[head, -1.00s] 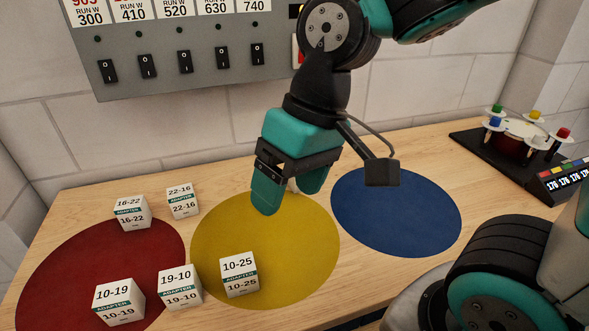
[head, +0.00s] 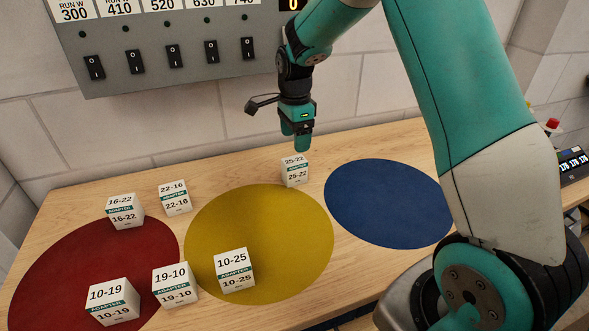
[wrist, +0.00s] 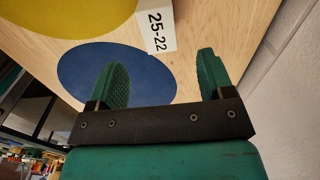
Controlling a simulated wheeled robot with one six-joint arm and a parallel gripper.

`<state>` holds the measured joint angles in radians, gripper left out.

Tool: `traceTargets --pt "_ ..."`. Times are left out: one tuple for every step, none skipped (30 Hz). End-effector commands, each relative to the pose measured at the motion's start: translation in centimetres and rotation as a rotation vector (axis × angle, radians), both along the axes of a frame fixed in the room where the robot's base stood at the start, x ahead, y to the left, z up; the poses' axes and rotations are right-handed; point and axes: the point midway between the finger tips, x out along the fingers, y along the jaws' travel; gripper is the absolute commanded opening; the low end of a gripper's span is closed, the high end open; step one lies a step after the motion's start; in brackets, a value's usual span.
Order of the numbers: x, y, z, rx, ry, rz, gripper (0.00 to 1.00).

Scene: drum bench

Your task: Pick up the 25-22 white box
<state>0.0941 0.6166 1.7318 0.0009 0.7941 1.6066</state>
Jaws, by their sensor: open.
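The white 25-22 box (head: 295,171) stands upright on the wooden bench, behind and between the yellow and blue discs in the head view. It has a green band and black numbers. My gripper (head: 302,146) is above it and slightly behind, pointing down, with a gap to the box seeming small. In the wrist view the 25-22 box (wrist: 160,31) lies ahead of the two green fingers (wrist: 163,78), roughly in line with the space between them. The fingers are apart and nothing is between them.
Other white boxes stand left: 22-16 (head: 175,199), 16-22 (head: 125,211), 10-19 (head: 112,302), 19-10 (head: 175,286) and 10-25 (head: 234,271). The discs are red (head: 60,270), yellow (head: 290,235) and blue (head: 388,203). A switch panel (head: 165,80) hangs on the wall behind.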

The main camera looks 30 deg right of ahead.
Motion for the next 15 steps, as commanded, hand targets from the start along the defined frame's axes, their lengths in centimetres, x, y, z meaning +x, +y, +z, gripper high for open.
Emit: traceTargets --pt "-0.1 0.0 -1.0 0.001 0.005 0.001 0.74" --pt "-0.1 0.0 -1.6 0.001 0.005 0.001 0.74" --pt "-0.1 0.1 -2.3 0.001 0.005 0.002 0.74" --pt "-0.1 0.1 -2.8 0.001 0.004 0.002 0.74" --pt "0.0 0.1 -3.2 0.000 0.003 0.002 0.74" --pt "-0.1 0.1 -3.7 0.000 0.003 0.003 0.74" --pt "0.0 0.1 -3.9 0.000 0.002 0.003 0.74" --pt "0.0 0.1 -4.1 0.001 0.000 0.003 0.74" --pt "0.0 0.1 -4.3 0.001 0.000 0.003 0.74" --pt "0.0 0.1 -4.5 0.001 0.000 0.003 0.74" --pt "0.0 0.1 -4.7 0.001 0.001 0.003 0.74" --pt "-0.1 0.1 -5.0 0.001 0.002 0.004 0.74" --pt "-0.1 0.1 -5.3 0.001 0.002 0.004 0.74" --pt "-0.1 0.2 -5.7 0.001 0.003 0.004 0.74" --pt "-0.2 0.2 -6.4 0.001 0.004 0.004 0.74"
